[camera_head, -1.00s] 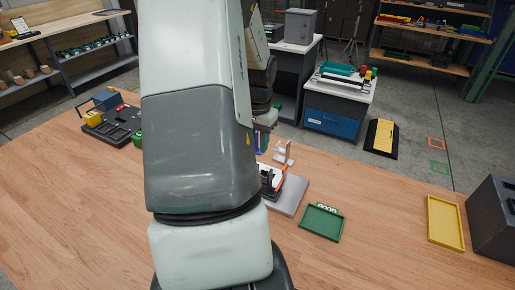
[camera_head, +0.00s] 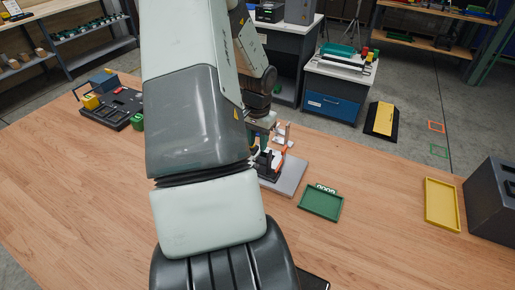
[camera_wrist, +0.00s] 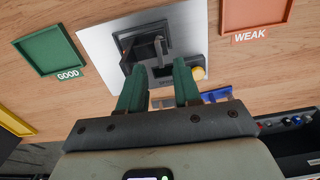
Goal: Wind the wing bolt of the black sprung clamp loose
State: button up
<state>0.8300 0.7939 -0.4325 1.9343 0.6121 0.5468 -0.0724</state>
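The black clamp (camera_head: 267,161) stands on a grey plate (camera_head: 292,178) at mid-table, partly hidden behind my arm. The wrist view shows the black clamp (camera_wrist: 143,48) from above on the same pale plate (camera_wrist: 98,45). My gripper (camera_wrist: 158,77) has two green fingers set apart, with a clear gap between them. Its fingertips appear close to the clamp's near side; I cannot tell whether they touch it. I cannot make out the wing bolt clearly. In the head view the gripper (camera_head: 263,140) is small and partly hidden, above the plate.
A green tray marked GOOD (camera_wrist: 50,50) and an orange tray marked WEAK (camera_wrist: 255,14) flank the plate. A round yellow part (camera_wrist: 198,72) is close to the right finger. A yellow tray (camera_head: 427,206) and dark box (camera_head: 492,212) stand right.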

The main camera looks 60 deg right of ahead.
jog(key=shift+f, duration=1.85)
grip_shut()
